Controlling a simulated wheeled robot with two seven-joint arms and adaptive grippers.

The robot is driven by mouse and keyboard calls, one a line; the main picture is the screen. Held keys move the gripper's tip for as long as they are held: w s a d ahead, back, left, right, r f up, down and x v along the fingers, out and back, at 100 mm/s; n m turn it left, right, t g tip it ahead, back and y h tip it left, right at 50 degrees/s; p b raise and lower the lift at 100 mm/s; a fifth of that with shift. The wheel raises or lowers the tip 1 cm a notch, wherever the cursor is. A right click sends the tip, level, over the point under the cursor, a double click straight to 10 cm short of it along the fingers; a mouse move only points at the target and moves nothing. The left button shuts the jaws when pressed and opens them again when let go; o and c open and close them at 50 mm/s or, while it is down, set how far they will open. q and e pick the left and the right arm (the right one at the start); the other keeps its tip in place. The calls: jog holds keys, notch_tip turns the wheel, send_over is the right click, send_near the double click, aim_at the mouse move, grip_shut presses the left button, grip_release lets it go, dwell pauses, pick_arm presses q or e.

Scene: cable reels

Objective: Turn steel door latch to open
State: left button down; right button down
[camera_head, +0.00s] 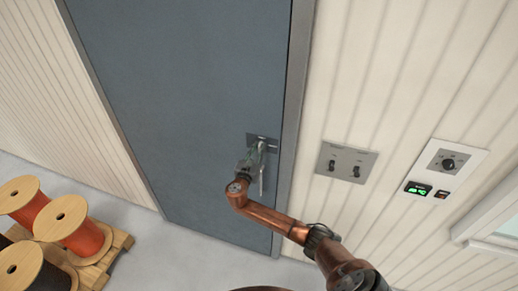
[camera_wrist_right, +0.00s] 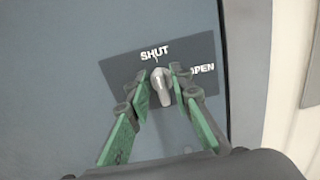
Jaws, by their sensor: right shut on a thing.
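The steel latch (camera_wrist_right: 161,86) is a small grey knob on a dark plate (camera_wrist_right: 120,72) marked SHUT and OPEN. Its upper end lies just below the word SHUT, and OPEN is to its right. The plate also shows on the blue-grey door (camera_head: 190,80) near its right edge, in the head view (camera_head: 262,139). My right gripper (camera_wrist_right: 160,82) is shut on the latch, with one green-padded finger on each side; it also shows in the head view (camera_head: 254,156), partly covering the latch. My left gripper is not in view.
A light vertical handle (camera_head: 263,182) hangs just below the gripper. A switch plate (camera_head: 346,163) and a control panel (camera_head: 440,172) are on the ribbed wall to the right. Cable reels (camera_head: 74,227) stand on a pallet (camera_head: 120,243) at lower left.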

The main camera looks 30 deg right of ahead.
jog(key=shift+m+b, duration=0.3)
jog(key=shift+m, duration=0.1)
jog(key=m+b, duration=0.4)
jog(key=m, duration=0.1)
jog(key=shift+s+d+f, duration=0.1)
jog(key=shift+s+d, duration=0.05)
jog(key=shift+s, duration=0.1)
jog(key=m+b, duration=1.2)
jog(key=shift+s+d+f+b, duration=0.15)
jog(key=shift+s+d+b, duration=0.05)
jog(key=shift+b, duration=0.15)
jog(key=shift+m, duration=0.3)
jog(key=c, duration=2)
grip_release()
jog(key=shift+c, duration=0.2)
jog(key=shift+f, duration=0.2)
